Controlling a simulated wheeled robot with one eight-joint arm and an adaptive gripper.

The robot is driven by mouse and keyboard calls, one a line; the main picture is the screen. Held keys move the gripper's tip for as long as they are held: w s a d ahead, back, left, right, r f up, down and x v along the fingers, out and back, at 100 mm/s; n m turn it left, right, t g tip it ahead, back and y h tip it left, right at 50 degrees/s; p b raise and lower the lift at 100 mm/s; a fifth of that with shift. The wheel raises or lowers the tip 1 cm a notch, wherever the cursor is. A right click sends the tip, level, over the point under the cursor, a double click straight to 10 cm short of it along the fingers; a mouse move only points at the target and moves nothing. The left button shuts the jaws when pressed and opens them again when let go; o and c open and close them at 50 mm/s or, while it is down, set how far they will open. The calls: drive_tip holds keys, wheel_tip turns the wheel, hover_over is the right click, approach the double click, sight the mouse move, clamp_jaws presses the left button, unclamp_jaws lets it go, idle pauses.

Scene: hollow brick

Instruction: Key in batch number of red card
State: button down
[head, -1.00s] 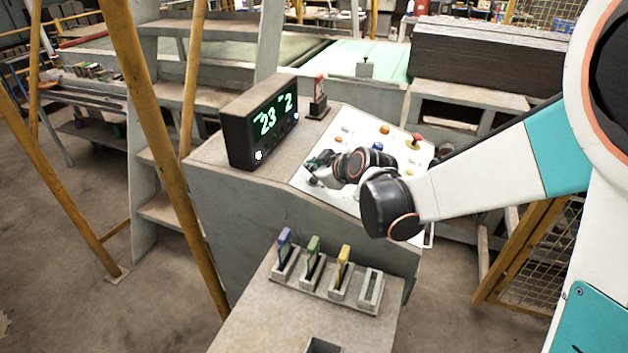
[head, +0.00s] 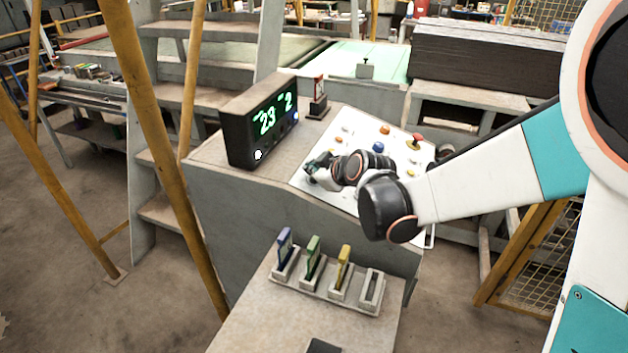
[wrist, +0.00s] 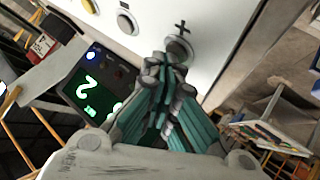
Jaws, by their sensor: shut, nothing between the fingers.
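The red card (head: 319,88) stands upright in a small dark holder on the console, right of the display; its writing is too small to read. The black display (head: 240,140) shows green digits, seemingly 23 on the left and 2 on the right. It also shows partly in the wrist view (wrist: 108,75). My gripper (head: 312,166) is over the left part of the white button panel (head: 345,130). In the wrist view its shut, empty fingertips (wrist: 166,68) are close to the grey button marked plus (wrist: 179,46); I cannot tell whether they touch.
Other buttons include a grey one (wrist: 127,23), a blue one (head: 377,147) and a red mushroom knob (head: 416,139). In front, a rack holds blue (head: 284,245), green (head: 313,255) and yellow (head: 343,264) cards; its right slot (head: 371,288) is empty. Yellow posts (head: 165,150) stand left.

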drive_tip(key=shift+f, duration=0.15)
idle(0.5)
drive_tip(key=shift+s+d+r+p, duration=0.1)
drive_tip(key=shift+r+p, duration=0.1)
drive_tip(key=shift+r, duration=0.2)
drive_tip(key=shift+d+r+p, duration=0.1)
drive_tip(key=shift+r+p, duration=0.05)
drive_tip(key=shift+r, duration=0.25)
drive_tip(key=r+p, duration=0.1)
drive_tip(key=r, duration=0.1)
drive_tip(key=d+r+p, duration=0.1)
drive_tip(key=r+p, duration=0.1)
drive_tip(key=shift+s+d+r, duration=0.1)
drive_tip(key=shift+s+r, duration=0.1)
drive_tip(key=shift+r, duration=0.15)
idle(1.7)
